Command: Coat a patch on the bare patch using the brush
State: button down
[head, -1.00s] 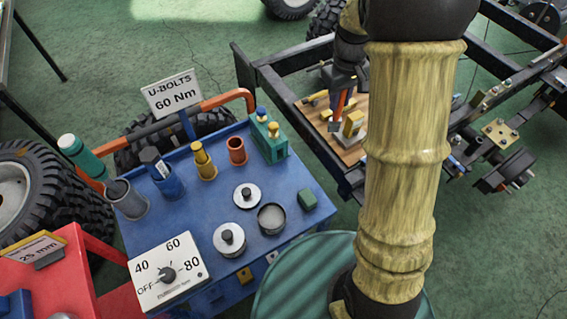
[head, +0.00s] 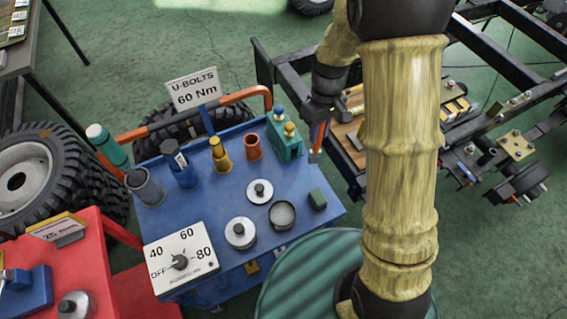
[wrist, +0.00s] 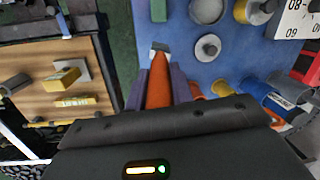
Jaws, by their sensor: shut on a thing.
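My gripper (head: 324,108) is shut on the brush (head: 320,135), which has an orange handle and points down. In the wrist view the brush (wrist: 159,85) sits between the fingers (wrist: 160,88), its tip over the edge of the blue cart. An open grey tin (head: 282,215) stands on the cart; it also shows in the wrist view (wrist: 207,10). I cannot make out the bare patch for certain. A wooden board (wrist: 30,93) with yellow-topped pieces lies on the chassis, left of the brush in the wrist view and partly behind my arm in the head view.
The blue cart (head: 205,215) carries a green block (head: 317,199), knobbed lids (head: 260,190), a dial box (head: 181,262), upright holders and a teal rack (head: 285,140). The dark chassis frame (head: 280,75) lies beyond its right side. A red cart (head: 100,255) stands at left.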

jog(key=s+a+f+n+g+p, duration=0.2)
jog(key=s+a+f+n+p, duration=0.1)
jog(key=s+a, duration=0.5)
jog(key=s, duration=0.3)
jog(key=shift+a, duration=0.25)
jog(key=shift+f, duration=0.25)
notch_tip(320, 180, down, 6)
jog(key=b, duration=0.5)
jog(key=shift+w+r, duration=0.1)
jog(key=shift+r, duration=0.05)
jog(key=shift+f+b, duration=0.35)
jog(key=shift+f, duration=0.2)
dwell(1.3)
jog(key=shift+r, duration=0.1)
